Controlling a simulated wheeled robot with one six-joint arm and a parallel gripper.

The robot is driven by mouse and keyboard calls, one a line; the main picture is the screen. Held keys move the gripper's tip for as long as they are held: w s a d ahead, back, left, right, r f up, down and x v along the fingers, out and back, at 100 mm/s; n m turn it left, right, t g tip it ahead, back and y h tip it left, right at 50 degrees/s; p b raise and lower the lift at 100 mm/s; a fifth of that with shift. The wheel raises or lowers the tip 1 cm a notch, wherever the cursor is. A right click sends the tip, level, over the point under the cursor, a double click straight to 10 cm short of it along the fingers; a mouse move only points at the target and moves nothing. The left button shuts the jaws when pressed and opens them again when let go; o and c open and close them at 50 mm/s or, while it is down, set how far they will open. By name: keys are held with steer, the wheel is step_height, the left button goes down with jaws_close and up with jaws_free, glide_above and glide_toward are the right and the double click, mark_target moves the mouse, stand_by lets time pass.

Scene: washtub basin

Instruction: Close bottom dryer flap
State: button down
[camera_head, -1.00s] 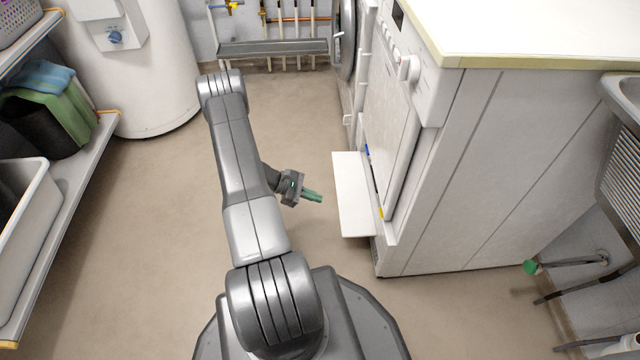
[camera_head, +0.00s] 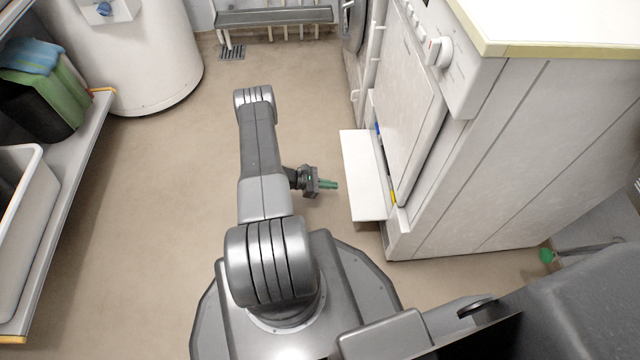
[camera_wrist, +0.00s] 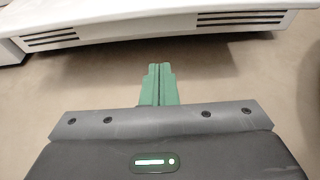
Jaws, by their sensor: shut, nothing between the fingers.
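The bottom dryer flap (camera_head: 362,176) is a white panel at the foot of the white dryer (camera_head: 408,110). It stands open, folded out flat over the floor. My gripper (camera_head: 334,184) is just left of the flap's outer edge in the head view, apart from it. Its green fingers also show in the wrist view (camera_wrist: 159,84), shut together and empty. Ahead of the fingers in the wrist view is a white appliance edge with dark vent slots (camera_wrist: 240,20).
A white cylindrical tank (camera_head: 135,60) stands at the back left. A grey shelf (camera_head: 85,165) with bins runs along the left.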

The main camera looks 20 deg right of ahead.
steer(key=x, duration=0.3)
steer(key=shift+s+d+f+b, duration=0.1)
steer(key=shift+d+f+b, duration=0.15)
steer(key=shift+b, duration=0.15)
steer(key=shift+r, duration=2.2)
steer(key=shift+r, duration=0.1)
